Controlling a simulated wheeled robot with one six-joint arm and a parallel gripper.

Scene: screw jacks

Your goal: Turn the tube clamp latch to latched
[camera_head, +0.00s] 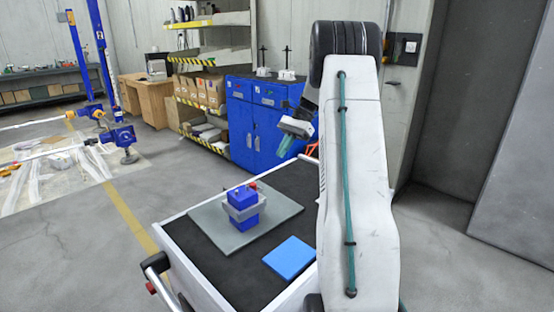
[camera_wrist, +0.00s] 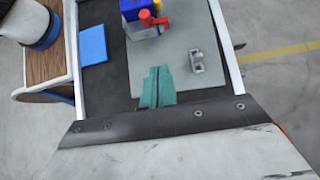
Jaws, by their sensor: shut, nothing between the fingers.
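A blue block-shaped fixture (camera_head: 240,198) with a grey part around its middle stands on a grey plate (camera_head: 206,228). A small red part (camera_head: 252,185) shows at its top. In the wrist view, the fixture (camera_wrist: 131,9) is partly cut off at the top edge. Its red lever (camera_wrist: 152,19) shows there beside some yellow. A separate-looking grey bracket (camera_wrist: 197,61) sits on the plate to the right. I cannot tell the latch's state. My gripper (camera_head: 284,146) is shut and empty, above the far side of the cart. Its teal fingers (camera_wrist: 157,74) are apart from the fixture.
A blue flat pad (camera_head: 289,258) lies on the black cart top (camera_head: 238,280), right of the plate. The cart has raised pale edges. Blue cabinets (camera_head: 258,120) and shelves (camera_head: 212,60) stand behind. Open floor lies to the left.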

